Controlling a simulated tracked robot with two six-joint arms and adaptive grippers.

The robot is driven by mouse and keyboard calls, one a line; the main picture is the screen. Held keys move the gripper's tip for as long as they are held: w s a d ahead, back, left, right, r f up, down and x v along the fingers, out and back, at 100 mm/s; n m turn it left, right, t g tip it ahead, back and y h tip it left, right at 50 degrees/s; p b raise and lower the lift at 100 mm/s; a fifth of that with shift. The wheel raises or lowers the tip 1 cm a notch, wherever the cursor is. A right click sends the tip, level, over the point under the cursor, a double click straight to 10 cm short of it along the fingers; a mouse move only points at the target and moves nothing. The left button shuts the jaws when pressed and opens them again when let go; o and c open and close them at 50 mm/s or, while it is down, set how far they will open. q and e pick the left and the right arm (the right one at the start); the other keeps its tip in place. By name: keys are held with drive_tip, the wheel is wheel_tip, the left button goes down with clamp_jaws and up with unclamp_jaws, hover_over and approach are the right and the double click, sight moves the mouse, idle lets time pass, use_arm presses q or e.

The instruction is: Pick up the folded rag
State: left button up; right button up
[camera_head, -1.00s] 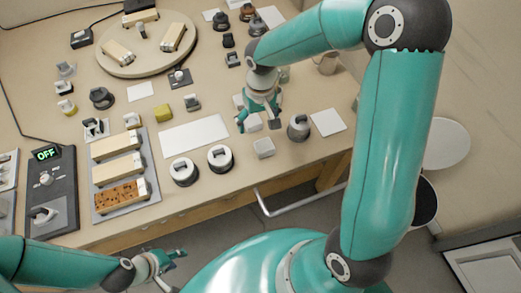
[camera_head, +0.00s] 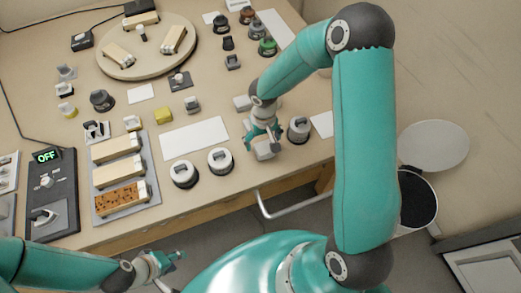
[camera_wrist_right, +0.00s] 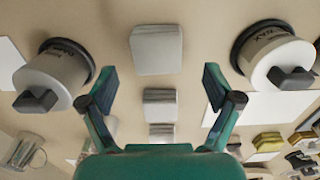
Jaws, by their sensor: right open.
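Several pale grey folded rags lie in a row on the bench. The nearest folded rag (camera_head: 265,151) is at the front edge of the bench, and it shows in the right wrist view (camera_wrist_right: 157,48). My right gripper (camera_head: 264,138) is open and just above this rag, partly covering it in the head view. In the right wrist view its fingers (camera_wrist_right: 160,82) are spread, with nothing held between them. Two more folded rags lie behind, one of them (camera_wrist_right: 160,105) between the fingers in that view. My left gripper (camera_head: 172,258) hangs low in front of the bench; its jaw state is unclear.
White round-lidded jars stand on both sides, one (camera_head: 220,160) to the left and a grey-topped one (camera_head: 299,129) to the right. A white board (camera_head: 194,137) lies left of the rags. A drawer handle (camera_head: 300,206) sticks out below the bench edge.

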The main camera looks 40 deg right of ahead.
sight(263, 147)
wheel_tip(263, 147, down, 4)
drive_tip(key=shift+d+f, duration=0.1)
drive_tip(key=shift+f, duration=0.1)
drive_tip(key=shift+c, duration=0.2)
drive_tip(key=c, duration=1)
